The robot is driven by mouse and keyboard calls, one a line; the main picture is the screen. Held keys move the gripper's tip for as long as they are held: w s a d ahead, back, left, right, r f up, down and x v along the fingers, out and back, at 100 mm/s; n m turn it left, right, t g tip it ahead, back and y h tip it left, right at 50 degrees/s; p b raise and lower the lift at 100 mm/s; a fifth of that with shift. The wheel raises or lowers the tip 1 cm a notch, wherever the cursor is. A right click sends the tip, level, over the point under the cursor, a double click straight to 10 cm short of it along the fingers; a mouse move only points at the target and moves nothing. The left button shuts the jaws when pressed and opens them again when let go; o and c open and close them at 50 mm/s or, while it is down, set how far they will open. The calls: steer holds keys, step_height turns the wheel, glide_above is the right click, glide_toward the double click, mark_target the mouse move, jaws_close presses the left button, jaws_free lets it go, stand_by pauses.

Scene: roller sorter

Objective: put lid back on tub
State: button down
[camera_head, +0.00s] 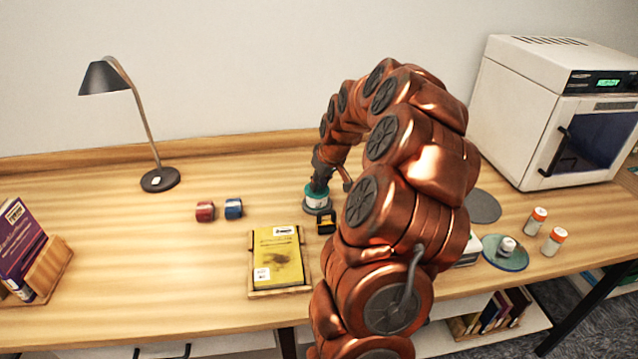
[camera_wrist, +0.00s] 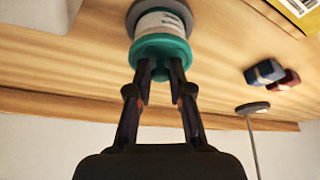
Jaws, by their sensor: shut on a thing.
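The tub (camera_wrist: 161,24), with a white label, stands upright on a grey round pad (camera_wrist: 184,9) in the wrist view. It also shows in the head view (camera_head: 316,204), in front of my arm's end. The teal lid (camera_wrist: 161,50) is at the tub's top, in line with it; I cannot tell whether it is fully seated. My gripper (camera_wrist: 160,72) is shut on the lid's knob, which is mostly hidden between the fingertips. In the head view my gripper (camera_head: 319,184) points down at the tub from above.
A black-and-yellow item (camera_head: 326,222) stands close beside the tub. A yellow book (camera_head: 278,262) lies on a wooden tray in front. Red (camera_head: 205,211) and blue (camera_head: 234,208) rolls and a lamp (camera_head: 159,179) are left. A white oven (camera_head: 540,110) and orange-capped bottles (camera_head: 553,243) are right.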

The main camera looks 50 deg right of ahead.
steer(key=c, duration=1)
jaws_free()
steer(key=shift+o, duration=0.4)
steer(key=o, duration=0.4)
steer(key=shift+r, duration=0.2)
steer(key=shift+r, duration=3.3)
jaws_close()
